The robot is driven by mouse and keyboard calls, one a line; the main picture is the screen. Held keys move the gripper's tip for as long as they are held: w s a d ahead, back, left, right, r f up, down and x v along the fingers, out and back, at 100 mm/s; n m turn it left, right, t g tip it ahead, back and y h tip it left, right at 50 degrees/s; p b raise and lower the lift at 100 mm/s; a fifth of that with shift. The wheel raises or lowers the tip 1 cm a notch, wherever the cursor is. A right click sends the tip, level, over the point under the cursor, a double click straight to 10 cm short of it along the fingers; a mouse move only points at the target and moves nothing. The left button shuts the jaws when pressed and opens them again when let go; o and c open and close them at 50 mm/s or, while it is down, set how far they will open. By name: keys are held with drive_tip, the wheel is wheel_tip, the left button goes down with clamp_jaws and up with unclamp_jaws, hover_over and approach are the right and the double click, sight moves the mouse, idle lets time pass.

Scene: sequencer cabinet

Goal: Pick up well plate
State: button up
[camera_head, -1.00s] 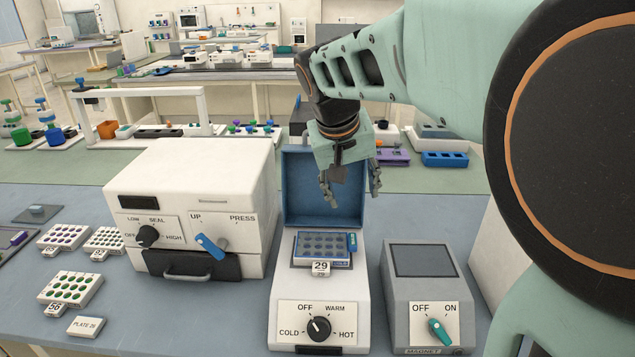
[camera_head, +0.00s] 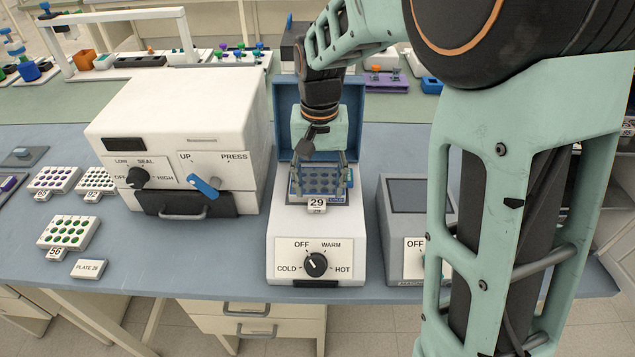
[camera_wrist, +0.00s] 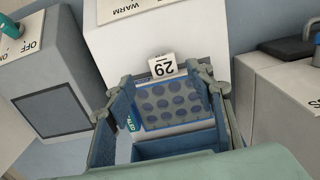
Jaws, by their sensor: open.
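A blue well plate with the tag 29 (camera_head: 316,201) sits in the open white block with the OFF, WARM, COLD, HOT knob. The well plate (camera_head: 321,180) also shows between my fingers in the wrist view (camera_wrist: 175,103). My gripper (camera_head: 321,185) points down over it with its fingers spread to the plate's left and right sides. In the wrist view my gripper (camera_wrist: 165,100) is open; whether the fingers touch the plate I cannot tell. The blue lid (camera_head: 284,110) of the block stands raised behind the gripper.
A white sealer (camera_head: 180,150) stands close on the left. A grey magnet device (camera_head: 402,190) stands on the right, partly behind my arm. Several other plates, such as plate 56 (camera_head: 69,232), lie at the far left. A card marked PLATE 29 (camera_head: 87,268) lies near the front edge.

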sight(317, 203)
drive_tip(key=shift+w+a+f+p, duration=0.1)
drive_tip(key=shift+f+p, duration=0.05)
drive_tip(key=shift+f, duration=1.05)
drive_tip(key=shift+w+a+f+p, duration=0.1)
drive_tip(key=shift+f+p, duration=0.05)
drive_tip(key=shift+f, duration=1)
clamp_jaws()
